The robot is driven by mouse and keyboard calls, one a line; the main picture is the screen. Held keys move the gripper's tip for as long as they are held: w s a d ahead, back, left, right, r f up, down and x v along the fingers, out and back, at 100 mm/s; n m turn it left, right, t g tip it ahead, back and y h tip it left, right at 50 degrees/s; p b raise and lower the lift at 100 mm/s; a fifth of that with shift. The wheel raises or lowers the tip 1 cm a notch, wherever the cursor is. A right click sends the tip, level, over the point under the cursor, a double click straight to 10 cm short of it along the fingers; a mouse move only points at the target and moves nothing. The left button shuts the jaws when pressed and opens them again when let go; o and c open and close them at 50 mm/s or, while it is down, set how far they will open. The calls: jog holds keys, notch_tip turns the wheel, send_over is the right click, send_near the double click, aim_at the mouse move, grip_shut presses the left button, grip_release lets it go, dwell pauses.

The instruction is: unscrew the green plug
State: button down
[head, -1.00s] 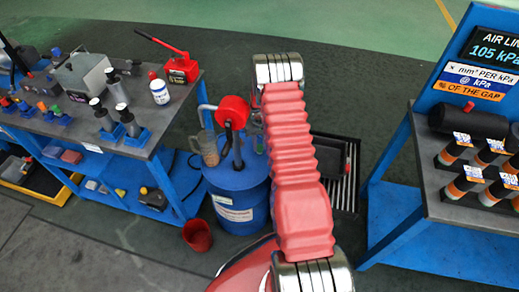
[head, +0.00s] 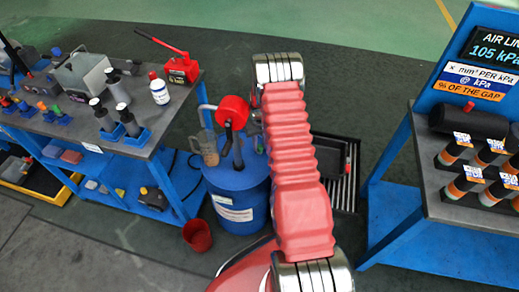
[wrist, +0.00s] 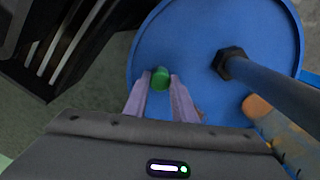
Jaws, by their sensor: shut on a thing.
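The green plug (wrist: 160,77) sits on the lid of the blue drum (wrist: 185,35) in the wrist view. My gripper (wrist: 160,80) is shut on the plug, with one pale finger on each side of it. In the head view the blue drum (head: 238,205) stands on the floor beside my red arm. The plug and my gripper are hidden behind my arm there.
A black pump pipe with a nut (wrist: 230,63) rises from the lid right of the plug. The red pump head (head: 233,111) and a jug (head: 208,148) are at the drum. A red bucket (head: 197,235) stands in front. Workbenches flank both sides; a slatted tray (head: 347,180) lies behind my arm.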

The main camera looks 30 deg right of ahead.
jog(key=n, duration=0.3)
jog(key=shift+n, duration=0.3)
jog(key=shift+n, duration=0.4)
jog(key=n, duration=0.3)
jog(key=shift+n, duration=0.8)
jog(key=shift+n, duration=0.3)
jog(key=shift+n, duration=0.7)
jog(key=shift+r+n, duration=0.1)
jog(key=shift+n, duration=1.5)
